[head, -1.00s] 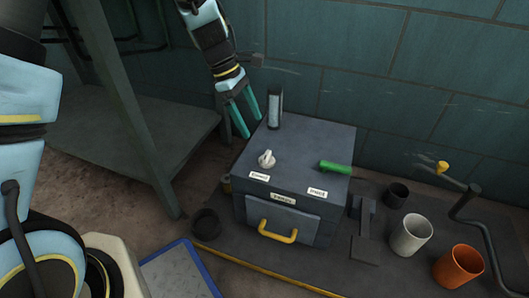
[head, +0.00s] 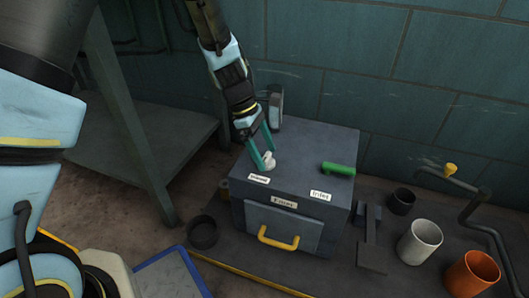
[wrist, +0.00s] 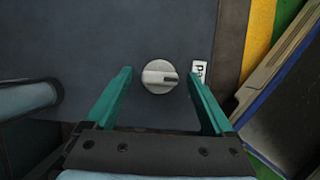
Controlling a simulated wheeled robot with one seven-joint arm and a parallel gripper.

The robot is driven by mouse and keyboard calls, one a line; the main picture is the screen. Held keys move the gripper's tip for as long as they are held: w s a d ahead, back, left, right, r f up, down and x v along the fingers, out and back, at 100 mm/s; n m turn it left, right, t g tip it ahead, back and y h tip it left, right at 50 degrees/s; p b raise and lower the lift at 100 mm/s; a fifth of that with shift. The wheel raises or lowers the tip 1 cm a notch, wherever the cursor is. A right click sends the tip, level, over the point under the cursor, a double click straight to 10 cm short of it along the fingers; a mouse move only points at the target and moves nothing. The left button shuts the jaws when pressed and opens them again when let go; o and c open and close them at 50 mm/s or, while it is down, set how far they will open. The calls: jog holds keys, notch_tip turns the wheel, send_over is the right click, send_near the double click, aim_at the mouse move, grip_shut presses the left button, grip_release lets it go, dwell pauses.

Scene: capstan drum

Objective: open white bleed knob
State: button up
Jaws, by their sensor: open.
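The white bleed knob (head: 269,160) stands on the top of the dark grey box (head: 300,158), toward its left side. In the wrist view the round knob (wrist: 160,76) has a raised grip bar with a dark mark at its right end. My gripper (head: 265,165) is open with teal fingers pointing down at the knob. In the wrist view the fingertips (wrist: 160,82) lie to the left and right of the knob, with a gap on both sides. Whether the tips reach down to the knob's height I cannot tell.
A green handle (head: 337,169) sits on the box's right side, and a grey upright piece (head: 275,108) at its back. A yellow handle (head: 278,238) is on the front. White (head: 419,242) and orange (head: 472,274) cups and a crank (head: 470,200) stand to the right.

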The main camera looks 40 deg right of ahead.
jog(key=shift+c, duration=0.3)
jog(key=c, duration=1.3)
